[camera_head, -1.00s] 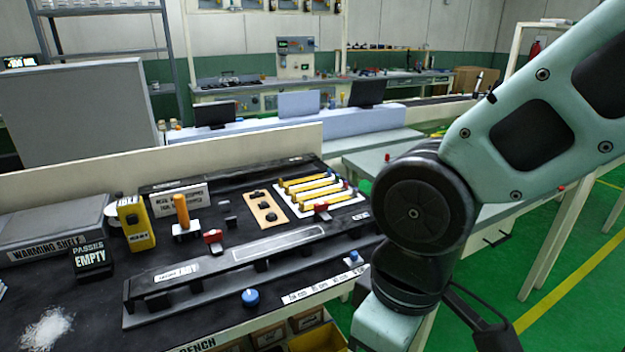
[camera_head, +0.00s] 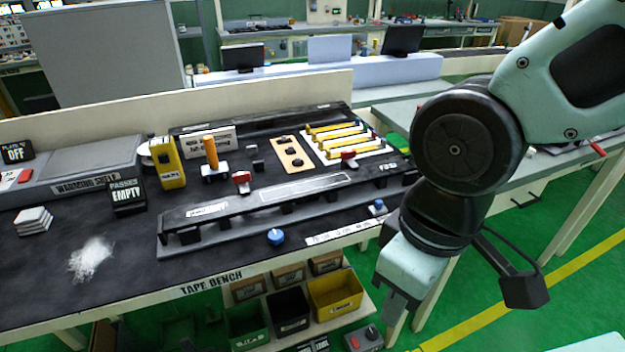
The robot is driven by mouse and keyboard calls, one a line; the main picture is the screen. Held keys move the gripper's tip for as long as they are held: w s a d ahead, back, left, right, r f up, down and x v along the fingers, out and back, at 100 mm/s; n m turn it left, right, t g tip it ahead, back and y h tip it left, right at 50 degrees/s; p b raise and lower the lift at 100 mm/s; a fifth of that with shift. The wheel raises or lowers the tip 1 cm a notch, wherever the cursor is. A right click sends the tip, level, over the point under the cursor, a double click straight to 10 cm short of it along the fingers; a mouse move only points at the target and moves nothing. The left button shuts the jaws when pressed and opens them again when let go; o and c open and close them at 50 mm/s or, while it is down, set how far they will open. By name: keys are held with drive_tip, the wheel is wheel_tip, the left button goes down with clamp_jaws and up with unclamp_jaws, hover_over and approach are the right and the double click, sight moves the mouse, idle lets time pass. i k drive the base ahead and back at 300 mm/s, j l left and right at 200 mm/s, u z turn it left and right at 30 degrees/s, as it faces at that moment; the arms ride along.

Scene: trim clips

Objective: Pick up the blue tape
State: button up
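A small round blue piece (camera_head: 276,237) with a knob-like top sits at the front edge of the black bench top, below the long dark rail. A smaller blue piece (camera_head: 378,206) on a white base sits further right, near the rail's right end. I cannot tell for sure which of them is the blue tape. My gripper (camera_head: 397,308) hangs down at the end of my arm, right of the bench's front edge and apart from both blue pieces. Its fingertips are not clear, and I see nothing held in it.
A yellow device (camera_head: 168,165) stands at the left. Bins, including a yellow one (camera_head: 335,296), sit below the bench. Green floor is free at the right.

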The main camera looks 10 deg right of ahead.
sight(357, 123)
drive_tip(key=i+l, duration=0.35)
drive_tip(key=i, duration=0.2)
drive_tip(key=i+l, duration=0.3)
drive_tip(key=i, duration=0.25)
drive_tip(key=u, duration=0.05)
